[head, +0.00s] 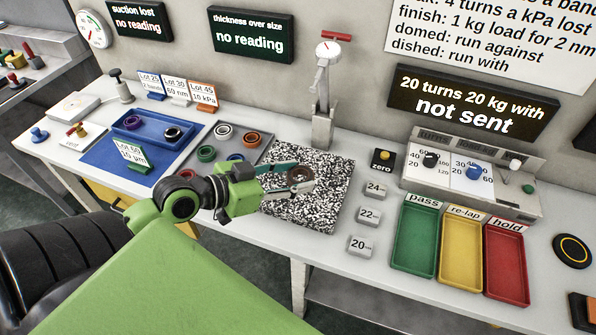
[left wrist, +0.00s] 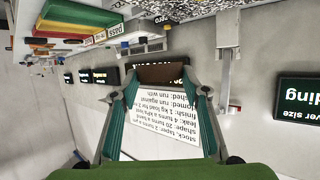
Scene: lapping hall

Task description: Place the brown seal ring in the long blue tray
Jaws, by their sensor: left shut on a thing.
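My left gripper (head: 290,180) is shut on the brown seal ring (head: 300,174) and holds it over the black-and-white speckled plate (head: 325,205). In the left wrist view the brown ring (left wrist: 161,73) sits between the fingertips (left wrist: 160,82). The long blue tray (head: 155,118) lies at the left of the bench, apart from the gripper. A purple ring (head: 132,122) and a black ring (head: 172,133) lie in it. A Lot 60 card (head: 133,155) stands in front and hides part of its near side. My right gripper is not in view.
A grey tray (head: 240,141) with several coloured rings lies between the blue tray and the plate. A gauge stand (head: 323,125) rises behind the plate. Green (head: 416,232), yellow (head: 461,245) and red (head: 505,262) trays lie at the right. Lot cards (head: 175,90) stand behind the blue tray.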

